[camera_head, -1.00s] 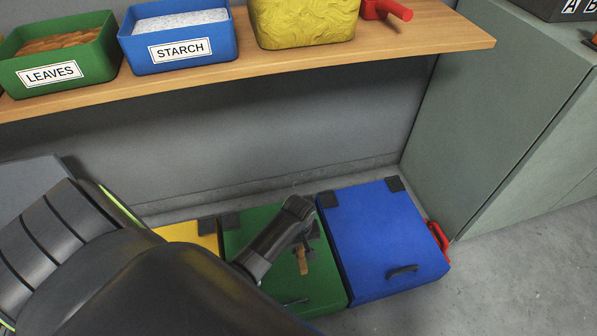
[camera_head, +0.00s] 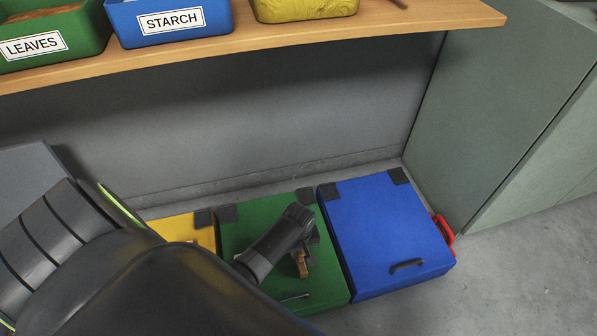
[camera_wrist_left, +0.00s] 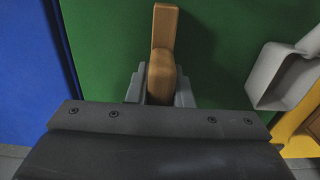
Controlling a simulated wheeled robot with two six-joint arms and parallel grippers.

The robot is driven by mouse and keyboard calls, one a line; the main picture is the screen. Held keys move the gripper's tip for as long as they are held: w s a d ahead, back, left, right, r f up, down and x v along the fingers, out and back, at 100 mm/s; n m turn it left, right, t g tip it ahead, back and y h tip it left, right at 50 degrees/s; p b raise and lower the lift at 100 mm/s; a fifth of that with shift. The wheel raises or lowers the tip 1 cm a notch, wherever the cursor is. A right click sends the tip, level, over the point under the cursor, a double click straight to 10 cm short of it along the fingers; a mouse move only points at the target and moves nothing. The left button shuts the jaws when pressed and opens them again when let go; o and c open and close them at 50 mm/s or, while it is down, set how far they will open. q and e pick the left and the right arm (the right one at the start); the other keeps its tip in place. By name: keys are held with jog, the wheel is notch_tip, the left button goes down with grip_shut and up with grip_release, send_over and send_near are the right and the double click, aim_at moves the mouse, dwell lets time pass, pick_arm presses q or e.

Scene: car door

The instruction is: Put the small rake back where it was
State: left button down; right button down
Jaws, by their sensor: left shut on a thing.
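My left gripper (camera_head: 302,252) points down over the green box (camera_head: 265,208) on the floor. Its fingers are shut on a brown wooden piece, likely the small rake's handle (camera_head: 302,268). In the left wrist view my left gripper (camera_wrist_left: 160,88) has its two grey fingers either side of the brown handle (camera_wrist_left: 164,28), with green behind it. The rake's head is not visible in either view. I cannot tell whether the handle touches the green lid. My right gripper is out of view.
A yellow box (camera_head: 186,228) and a blue box (camera_head: 383,238) flank the green one. A red handle (camera_head: 443,232) is beside the blue box. A wooden shelf (camera_head: 300,45) overhead holds the STARCH bin (camera_head: 168,40). A grey angular piece (camera_wrist_left: 270,72) shows in the wrist view.

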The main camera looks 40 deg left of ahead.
pick_arm(q)
jog(key=shift+f, duration=0.1)
jog(key=c, duration=1.3)
grip_release()
